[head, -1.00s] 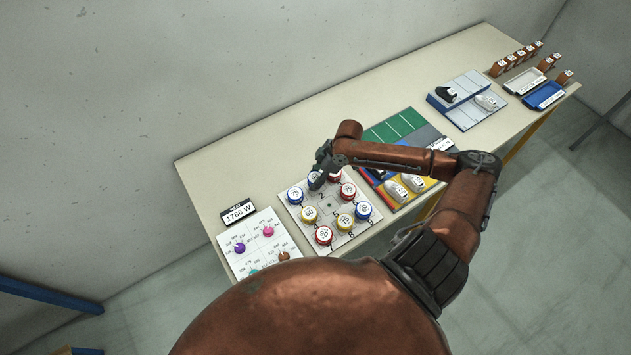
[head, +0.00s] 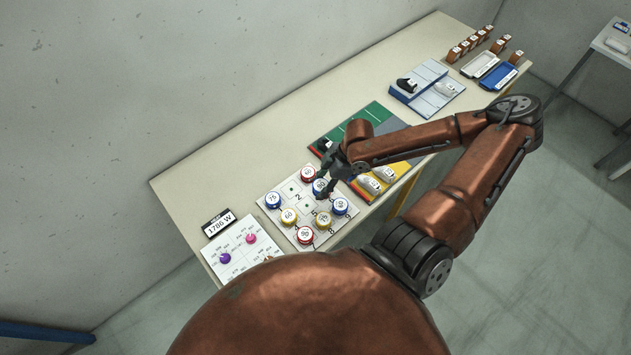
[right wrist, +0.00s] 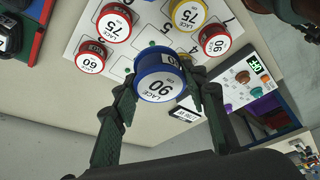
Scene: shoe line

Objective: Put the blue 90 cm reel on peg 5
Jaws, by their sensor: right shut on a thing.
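My right gripper (head: 332,188) is shut on a blue reel (right wrist: 162,78) marked 90. The reel is gripped across its sides, with its labelled top facing the right wrist camera, and appears held above the white peg board (right wrist: 142,22). In the head view the same blue reel (head: 319,186) shows partly behind the gripper fingers. The board carries other reels: a blue one (head: 273,200) at the left corner, a blue one (head: 339,206) at the right, plus red and yellow ones. Bare spots with green marks show on the board. My left gripper is not in view.
A dial panel (head: 243,252) and a 1786 W display (head: 218,224) lie left of the board. Trays (head: 498,76) and brown blocks stand at the far end.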

